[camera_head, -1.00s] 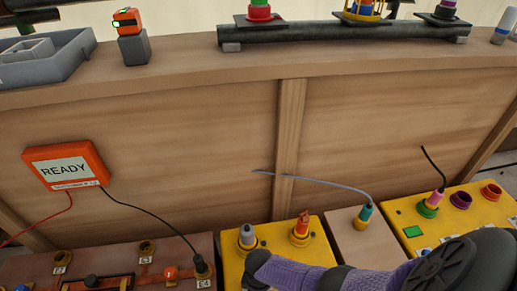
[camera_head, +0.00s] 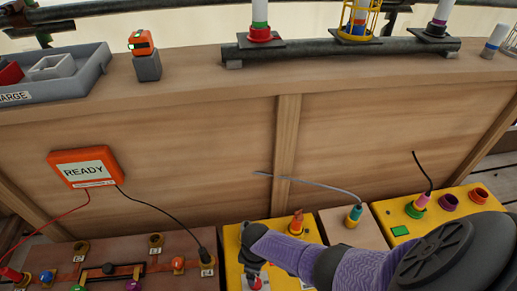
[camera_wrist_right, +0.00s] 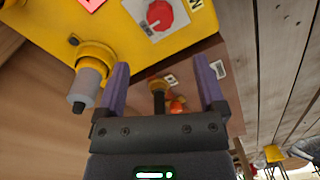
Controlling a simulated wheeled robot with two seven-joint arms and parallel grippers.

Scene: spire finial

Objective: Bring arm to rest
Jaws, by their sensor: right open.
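My right arm, with a purple sleeve (camera_head: 365,267), comes in from the right in the head view. It reaches over the yellow box (camera_head: 231,268). Its gripper shows in the right wrist view (camera_wrist_right: 160,76), with two purple fingers apart and nothing held between them. A grey plug (camera_wrist_right: 88,84) in a yellow collar stands just left of the fingers, apart from them. Beyond the gap, lower down, is a black plug (camera_wrist_right: 158,98) on the brown panel. My left gripper is not in view.
The brown panel (camera_head: 110,246) holds several coloured knobs. A teal plug (camera_head: 354,216) and a pink plug (camera_head: 421,201) stand to the right. The shelf above carries a grey tray (camera_head: 62,78).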

